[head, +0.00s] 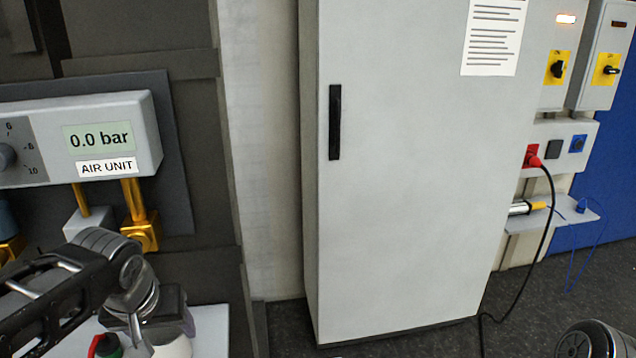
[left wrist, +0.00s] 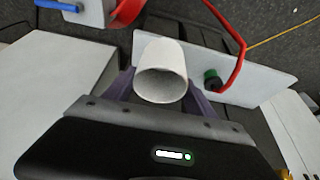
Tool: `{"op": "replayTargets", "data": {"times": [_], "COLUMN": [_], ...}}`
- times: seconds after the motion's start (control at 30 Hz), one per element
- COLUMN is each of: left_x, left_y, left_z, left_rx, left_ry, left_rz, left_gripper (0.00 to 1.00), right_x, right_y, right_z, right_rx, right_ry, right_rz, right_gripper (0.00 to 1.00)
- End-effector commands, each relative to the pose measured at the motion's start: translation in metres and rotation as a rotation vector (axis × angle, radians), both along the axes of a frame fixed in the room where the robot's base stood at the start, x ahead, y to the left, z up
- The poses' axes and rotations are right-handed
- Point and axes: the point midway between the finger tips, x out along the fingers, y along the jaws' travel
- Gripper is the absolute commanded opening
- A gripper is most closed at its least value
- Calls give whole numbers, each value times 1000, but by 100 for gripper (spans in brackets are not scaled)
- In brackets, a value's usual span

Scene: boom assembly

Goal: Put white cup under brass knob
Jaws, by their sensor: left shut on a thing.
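The white cup (left wrist: 160,72) is between the two fingers of my left gripper (left wrist: 160,92) in the left wrist view, its open mouth facing the camera. In the head view, my left gripper (head: 165,325) is at the lower left, shut on the cup (head: 175,348), whose lower part is cut off by the frame edge. Brass fittings hang below the air unit (head: 75,138); a square brass piece (head: 140,232) is above my left gripper, apart from it. Another brass piece (head: 12,250) is at the left edge. I cannot tell which is the brass knob. My right gripper is out of view.
A pale shelf (head: 212,325) lies below my left gripper. A red hose (left wrist: 236,55) with a green and black end (left wrist: 211,80) is beside the cup. A tall grey cabinet (head: 405,180) stands right of the air unit; a black cable (head: 550,230) hangs beyond.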

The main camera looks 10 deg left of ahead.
Motion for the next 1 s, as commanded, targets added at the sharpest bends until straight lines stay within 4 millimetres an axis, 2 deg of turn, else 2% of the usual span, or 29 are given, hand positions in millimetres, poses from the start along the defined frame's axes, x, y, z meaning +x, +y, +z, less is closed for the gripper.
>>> {"op": "replayTargets", "data": {"times": [0.03,0.13,0.2,0.3,0.37,0.5,0.6,1.0], "left_x": [23,67,94,124,135,139,136,135], "left_y": [-5,-21,-36,-63,-80,-109,-119,-123], "left_z": [-1,-11,-26,-55,-75,-114,-127,-130], "left_rx": [-1,-1,-1,-1,-2,-1,0,1], "left_ry": [7,7,9,8,9,6,1,-1], "left_rz": [-29,-89,-138,-214,-258,-323,-344,-353], "left_gripper": [25,25,25,25,25,25,25,25], "right_x": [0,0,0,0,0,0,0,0], "right_y": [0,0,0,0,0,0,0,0], "right_z": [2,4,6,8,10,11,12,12], "right_rx": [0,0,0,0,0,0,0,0], "right_ry": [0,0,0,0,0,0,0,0], "right_rz": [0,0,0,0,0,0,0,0], "right_gripper": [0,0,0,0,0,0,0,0]}}
